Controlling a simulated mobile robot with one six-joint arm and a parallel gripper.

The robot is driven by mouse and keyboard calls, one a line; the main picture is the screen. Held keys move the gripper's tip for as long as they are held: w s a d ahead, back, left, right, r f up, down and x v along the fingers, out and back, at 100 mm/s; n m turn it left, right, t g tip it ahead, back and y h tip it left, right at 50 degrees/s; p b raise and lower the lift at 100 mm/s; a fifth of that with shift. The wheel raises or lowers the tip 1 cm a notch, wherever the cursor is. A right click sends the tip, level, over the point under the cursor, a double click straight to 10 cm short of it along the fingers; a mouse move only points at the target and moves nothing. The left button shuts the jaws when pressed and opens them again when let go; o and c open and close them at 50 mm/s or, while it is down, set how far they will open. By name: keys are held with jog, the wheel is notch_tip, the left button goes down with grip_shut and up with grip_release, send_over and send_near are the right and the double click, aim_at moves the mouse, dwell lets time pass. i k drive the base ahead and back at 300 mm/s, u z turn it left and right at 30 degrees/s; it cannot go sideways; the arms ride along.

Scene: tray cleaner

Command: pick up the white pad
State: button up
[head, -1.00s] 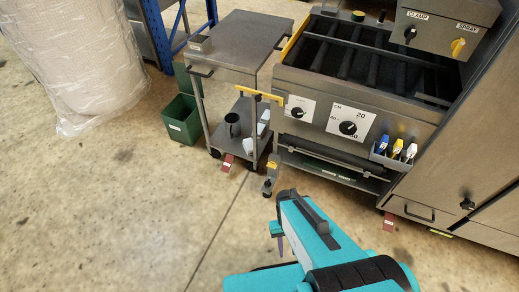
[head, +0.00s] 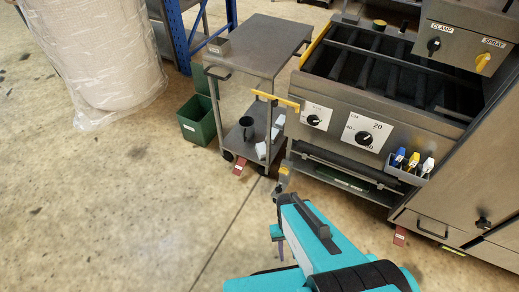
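Three small upright pieces, blue, yellow and white, stand in a grey holder (head: 405,170) on the right front of the steel machine. The white piece (head: 428,166) is the rightmost; it may be the white pad, but it is too small to be sure. Pale objects (head: 262,149) also lie on the cart's lower shelf, their kind unclear. My teal arm is low in the picture, well apart from the holder.
A steel cart (head: 258,45) stands left of the machine (head: 340,105), with a dark cup (head: 246,127) on its lower shelf. A green bin (head: 197,122) and a wrapped bale (head: 95,60) are farther left. The floor in front is clear.

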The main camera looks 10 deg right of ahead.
aim_at(261, 148)
jog(key=i, duration=0.85)
jog(key=z, duration=0.05)
jog(key=k, duration=1.3)
jog(key=u, duration=0.3)
jog(key=i, duration=0.7)
jog(key=u, duration=0.8)
jog(key=i, duration=0.65)
jog(key=u, duration=0.2)
